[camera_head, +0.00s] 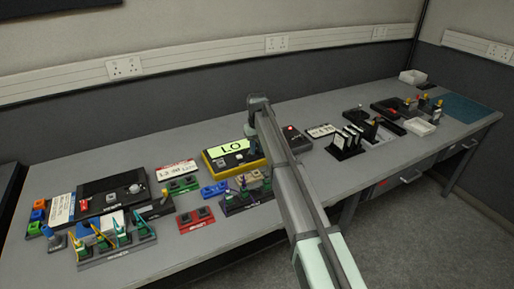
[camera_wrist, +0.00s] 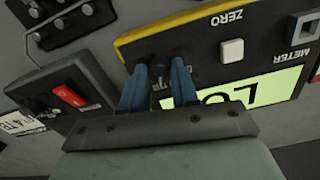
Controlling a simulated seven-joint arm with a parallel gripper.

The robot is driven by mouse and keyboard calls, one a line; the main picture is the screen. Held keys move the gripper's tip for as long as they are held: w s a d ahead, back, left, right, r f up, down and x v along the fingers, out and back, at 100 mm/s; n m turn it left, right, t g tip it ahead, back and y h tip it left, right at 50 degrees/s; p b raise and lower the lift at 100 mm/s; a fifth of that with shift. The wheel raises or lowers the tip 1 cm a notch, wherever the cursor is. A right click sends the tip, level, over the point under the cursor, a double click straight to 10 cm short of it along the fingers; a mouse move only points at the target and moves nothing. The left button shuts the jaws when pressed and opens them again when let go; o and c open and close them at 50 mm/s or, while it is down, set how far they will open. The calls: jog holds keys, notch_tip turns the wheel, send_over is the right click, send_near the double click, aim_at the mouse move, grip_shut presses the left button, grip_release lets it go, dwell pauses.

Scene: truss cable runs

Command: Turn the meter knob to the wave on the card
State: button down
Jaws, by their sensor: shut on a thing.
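The meter (camera_head: 233,158) is a black box with a yellow edge and a green display reading LO, at mid-bench in the head view. It shows upside down in the wrist view (camera_wrist: 205,60), with a white ZERO button. My gripper (camera_wrist: 158,88) has its two blue fingers shut on the dark meter knob (camera_wrist: 159,76) at one end of the meter's face. The knob's pointer and marks are mostly hidden by the fingers. A white card with red edging (camera_head: 178,171) lies left of the meter; its print is too small to read surely.
A dark box with a red switch (camera_wrist: 70,95) stands beside the meter. Coloured blocks (camera_head: 184,185) and racks with clips (camera_head: 115,240) crowd the bench to the left. A black slotted rack (camera_head: 348,150) and white trays (camera_head: 419,126) stand to the right.

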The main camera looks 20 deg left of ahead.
aim_at(257, 150)
jog(key=shift+m, duration=0.5)
jog(key=c, duration=0.8)
grip_release()
jog(key=shift+c, duration=0.2)
notch_tip(257, 150, up, 14)
jog(key=shift+f, duration=0.1)
